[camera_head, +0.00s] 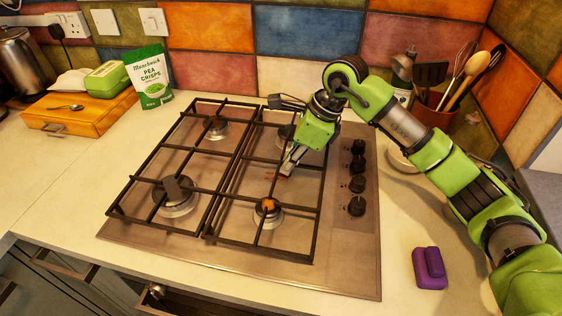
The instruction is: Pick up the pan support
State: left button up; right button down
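Two black pan supports stand side by side on the steel gas hob (150,245). The left pan support (172,140) lies flat over two burners. The right pan support (316,215) also sits over two burners, and its far right part is partly hidden by my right arm. My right gripper (287,170) points down at the middle of the right pan support, close to its bars. Its fingertips are small and dark here, so I cannot tell whether they are open, shut or touching a bar. My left gripper is out of view.
Control knobs (357,184) line the hob's right side. A purple sponge-like block (429,268), a small bowl (400,160) and a utensil pot (433,112) are to the right. A wooden box (75,112) and green pouch (149,78) stand back left.

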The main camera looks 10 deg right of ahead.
jog(key=shift+w+r, duration=0.1)
jog(key=shift+r, duration=0.05)
jog(key=shift+r, duration=0.1)
